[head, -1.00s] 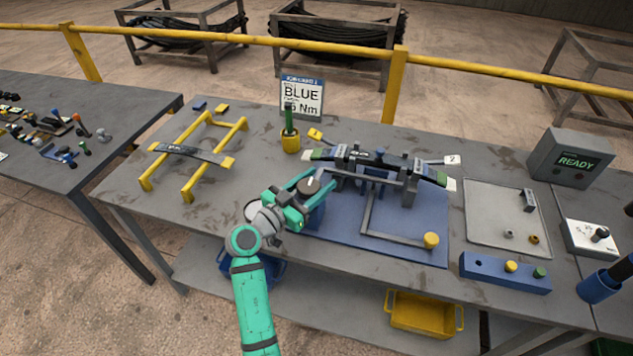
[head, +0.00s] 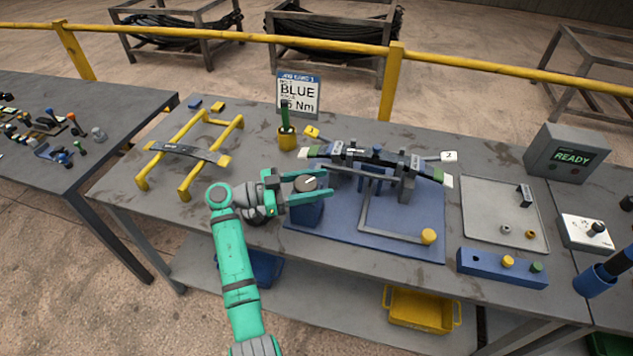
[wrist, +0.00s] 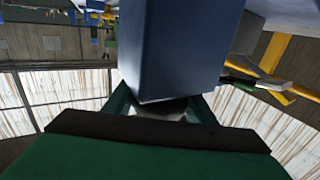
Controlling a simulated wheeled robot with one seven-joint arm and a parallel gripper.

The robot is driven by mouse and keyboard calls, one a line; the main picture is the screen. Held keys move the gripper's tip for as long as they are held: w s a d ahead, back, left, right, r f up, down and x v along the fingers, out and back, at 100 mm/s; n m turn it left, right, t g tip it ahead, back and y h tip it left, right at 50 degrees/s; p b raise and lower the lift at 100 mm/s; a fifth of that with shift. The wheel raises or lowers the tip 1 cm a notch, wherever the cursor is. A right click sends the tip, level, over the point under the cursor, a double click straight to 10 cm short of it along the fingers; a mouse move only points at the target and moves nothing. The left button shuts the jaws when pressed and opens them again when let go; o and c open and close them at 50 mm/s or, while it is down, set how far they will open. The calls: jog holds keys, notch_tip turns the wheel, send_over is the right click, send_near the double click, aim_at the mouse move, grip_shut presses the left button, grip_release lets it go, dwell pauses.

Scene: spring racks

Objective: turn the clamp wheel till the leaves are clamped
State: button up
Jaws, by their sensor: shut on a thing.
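The clamp wheel (head: 306,184) is a dark round knob with a pale pointer line, on top of a blue block (head: 305,212) at the left end of the clamp fixture. My gripper (head: 308,190) is shut on the wheel, with one green finger on its far side and one on its near side. The leaves (head: 372,157) lie as a dark stack across the grey uprights of the fixture, with green and white ends. In the wrist view, the blue block (wrist: 175,45) fills the middle and the wheel (wrist: 165,110) is mostly hidden between the fingers.
A yellow-capped bent bar (head: 428,236) lies over the blue base plate (head: 385,225). A yellow stand (head: 184,190) holding a leaf is at left. A green-handled tool stands in a yellow cup (head: 287,139). A grey tray (head: 500,210) and a READY box (head: 568,157) are at right.

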jog(key=shift+s+d+m+g, duration=0.15)
jog(key=shift+m+g, duration=0.55)
jog(key=shift+g, duration=0.4)
jog(key=shift+s, duration=0.1)
jog(key=shift+f, duration=0.1)
jog(key=o, duration=1)
jog(key=shift+o, duration=0.2)
jog(key=a, duration=1.1)
jog(key=shift+s, duration=0.2)
jog(key=shift+d, duration=0.1)
